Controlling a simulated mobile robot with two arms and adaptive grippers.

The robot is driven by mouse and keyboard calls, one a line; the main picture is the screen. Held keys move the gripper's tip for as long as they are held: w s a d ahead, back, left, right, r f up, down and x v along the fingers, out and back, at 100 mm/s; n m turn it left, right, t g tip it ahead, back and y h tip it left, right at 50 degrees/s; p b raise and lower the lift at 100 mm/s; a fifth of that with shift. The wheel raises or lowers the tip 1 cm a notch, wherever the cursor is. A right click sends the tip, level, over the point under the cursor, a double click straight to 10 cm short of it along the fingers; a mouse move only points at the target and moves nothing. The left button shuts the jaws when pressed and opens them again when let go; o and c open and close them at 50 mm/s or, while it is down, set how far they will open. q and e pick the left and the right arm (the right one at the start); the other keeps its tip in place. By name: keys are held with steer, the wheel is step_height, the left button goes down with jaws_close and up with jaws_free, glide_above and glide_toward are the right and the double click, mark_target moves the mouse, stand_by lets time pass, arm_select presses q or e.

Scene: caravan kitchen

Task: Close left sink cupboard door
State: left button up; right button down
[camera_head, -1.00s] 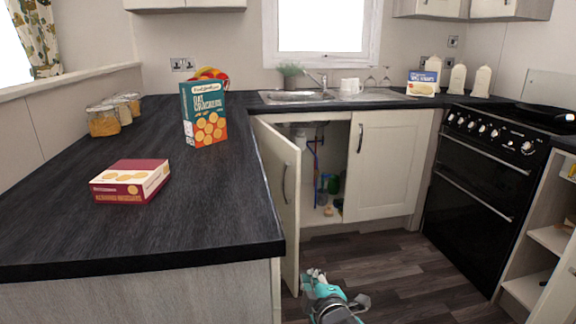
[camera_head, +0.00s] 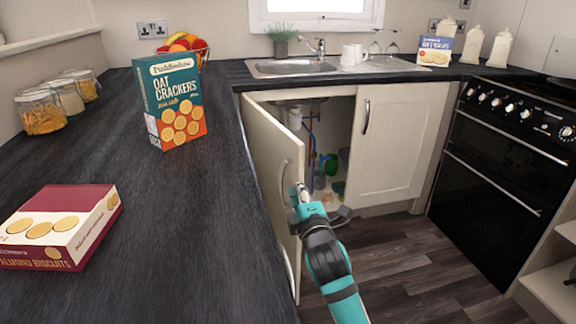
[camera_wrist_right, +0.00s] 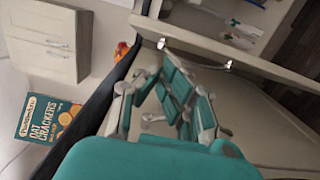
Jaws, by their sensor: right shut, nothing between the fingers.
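The left sink cupboard door (camera_head: 266,150) stands ajar under the sink in the head view, swung out toward me. Its curved handle (camera_head: 284,182) shows near the free edge, and the worktop hides its lower left part. My right gripper (camera_head: 299,190) is shut and empty, beside the free edge near the handle; I cannot tell whether it touches the door. The wrist view shows a pale panel close by the gripper. The cupboard opening (camera_head: 326,150) shows pipes and bottles inside. My left gripper is not in view.
The closed right cupboard door (camera_head: 395,140) adjoins the opening. The dark worktop (camera_head: 190,220) runs along the left, with an oat cracker box (camera_head: 172,100) and a biscuit box (camera_head: 65,225) on it. An oven (camera_head: 505,165) stands at the right. The floor (camera_head: 410,265) between is clear.

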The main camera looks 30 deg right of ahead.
steer(key=b+x, duration=0.2)
steer(key=x, duration=0.7)
steer(key=shift+w, duration=0.2)
steer(key=shift+d+r, duration=0.1)
steer(key=shift+r, duration=0.05)
